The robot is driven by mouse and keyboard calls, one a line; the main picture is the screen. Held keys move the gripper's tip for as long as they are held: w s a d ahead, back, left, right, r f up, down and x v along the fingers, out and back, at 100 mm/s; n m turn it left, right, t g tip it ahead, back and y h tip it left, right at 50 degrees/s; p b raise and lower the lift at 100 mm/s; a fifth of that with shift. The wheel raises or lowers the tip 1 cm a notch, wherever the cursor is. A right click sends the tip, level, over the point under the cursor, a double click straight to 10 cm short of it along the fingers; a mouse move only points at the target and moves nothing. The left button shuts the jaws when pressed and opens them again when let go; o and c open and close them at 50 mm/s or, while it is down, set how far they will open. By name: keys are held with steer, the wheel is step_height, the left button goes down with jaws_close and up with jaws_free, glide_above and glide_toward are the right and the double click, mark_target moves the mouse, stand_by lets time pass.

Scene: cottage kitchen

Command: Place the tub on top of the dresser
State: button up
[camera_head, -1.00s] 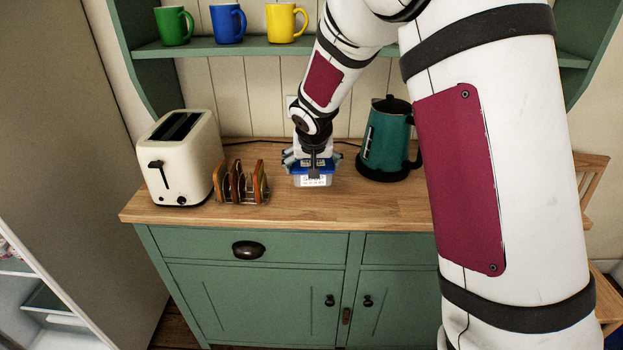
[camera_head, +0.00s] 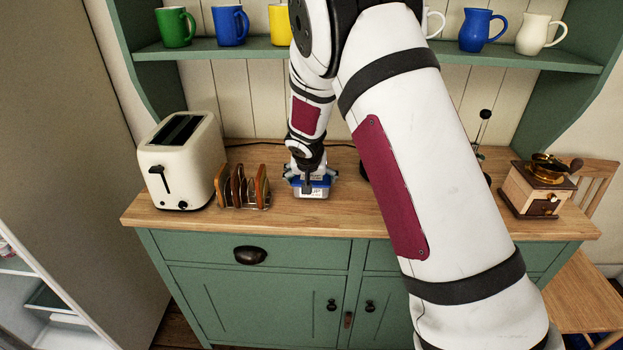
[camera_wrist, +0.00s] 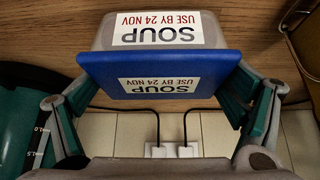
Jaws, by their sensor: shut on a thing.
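The tub (camera_wrist: 160,35) has a blue lid and labels reading "SOUP, USE BY 24 NOV". In the head view the tub (camera_head: 310,191) is at the wooden top of the green dresser (camera_head: 350,219), to the right of the toast rack. My gripper (camera_head: 309,176) comes down from above and is shut on the tub. In the wrist view the fingers of my gripper (camera_wrist: 162,90) sit on either side of the blue lid. I cannot tell whether the tub's base touches the wood or is just above it.
A cream toaster (camera_head: 182,160) and a toast rack (camera_head: 243,187) stand to the left. A coffee grinder (camera_head: 537,190) stands at the right end. Mugs and jugs line the shelf (camera_head: 380,54) above. My arm hides most of the kettle, which shows in the wrist view (camera_wrist: 30,120).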

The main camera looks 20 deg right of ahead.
steer(key=shift+f, duration=0.2)
steer(key=shift+f, duration=0.1)
steer(key=o, duration=1.1)
